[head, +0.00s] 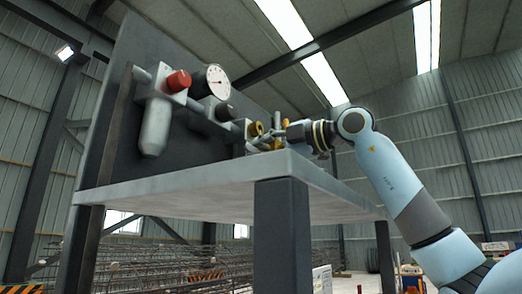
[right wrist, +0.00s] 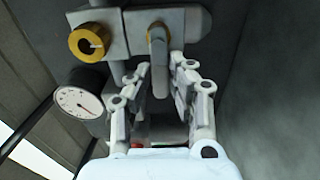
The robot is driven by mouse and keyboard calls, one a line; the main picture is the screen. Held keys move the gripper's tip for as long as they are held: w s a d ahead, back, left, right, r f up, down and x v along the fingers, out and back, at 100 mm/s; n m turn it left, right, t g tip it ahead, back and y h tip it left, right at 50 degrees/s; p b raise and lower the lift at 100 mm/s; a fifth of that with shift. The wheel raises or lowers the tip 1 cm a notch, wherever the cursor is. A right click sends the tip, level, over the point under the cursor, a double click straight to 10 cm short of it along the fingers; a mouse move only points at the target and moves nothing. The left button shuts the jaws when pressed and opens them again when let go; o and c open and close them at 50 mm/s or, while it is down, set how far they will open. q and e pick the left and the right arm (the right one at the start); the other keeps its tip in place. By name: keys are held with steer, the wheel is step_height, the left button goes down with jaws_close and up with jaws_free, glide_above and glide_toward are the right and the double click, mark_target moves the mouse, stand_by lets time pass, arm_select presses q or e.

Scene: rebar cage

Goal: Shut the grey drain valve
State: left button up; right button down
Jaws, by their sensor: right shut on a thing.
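The grey valve lever (right wrist: 157,52) sits on a brass-coloured collar on a grey block, at the top middle of the right wrist view. It points down the picture, between the fingers. My right gripper (right wrist: 161,72) is shut on this lever, one finger on each side. In the head view my right gripper (head: 275,139) reaches in from the right to the right end of the pipe assembly. There the lever is too small and too covered to make out. My left gripper is not in view.
A brass ring knob (right wrist: 90,42) sits beside the lever's block. A gauge (head: 211,82), a red knob (head: 178,80) and a grey bowl (head: 155,127) line the dark upright panel (head: 126,115). The assembly stands above a grey bench top (head: 215,185). The space right of the bench is open.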

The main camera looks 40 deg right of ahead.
steer(key=c, duration=1.2)
jaws_free()
steer(key=shift+d, duration=0.1)
steer(key=shift+c, duration=0.2)
steer(key=v, duration=0.7)
steer(key=shift+s, duration=0.2)
steer(key=shift+d, duration=0.1)
